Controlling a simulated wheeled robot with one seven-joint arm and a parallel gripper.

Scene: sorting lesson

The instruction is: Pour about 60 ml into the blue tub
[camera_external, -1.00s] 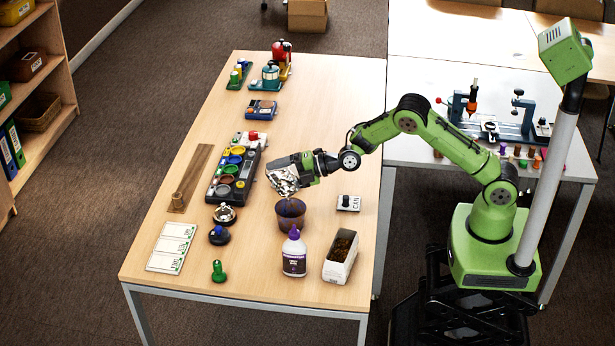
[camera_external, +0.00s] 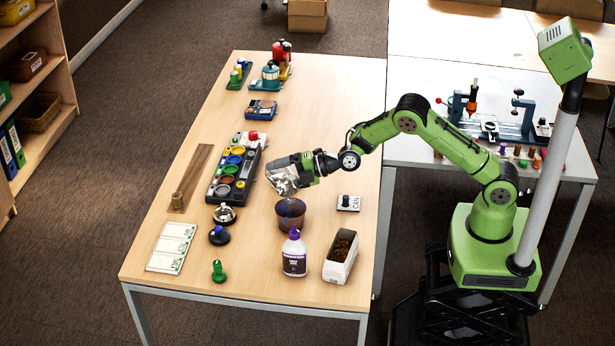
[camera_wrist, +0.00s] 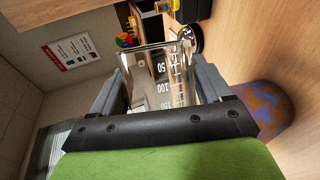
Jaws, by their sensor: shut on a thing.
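My gripper (camera_external: 304,168) is shut on a clear measuring beaker (camera_external: 284,181), tilted well over with its mouth toward the lower left. In the wrist view the beaker (camera_wrist: 150,66) shows white marks of 50, 100 and 150 between my two fingers. I cannot tell how much is inside it. The blue tub (camera_external: 291,222) stands upright on the table just below the beaker, not touching it as far as I can see. In the wrist view the tub (camera_wrist: 263,108) is at the right, blue with brownish patches. No falling stream is clear.
A purple-capped white bottle (camera_external: 294,256) stands close in front of the tub. A white box of brown bits (camera_external: 340,256) and a CAN switch (camera_external: 348,203) are to the right. A black tray of coloured cups (camera_external: 232,172) and a bell (camera_external: 225,214) are left.

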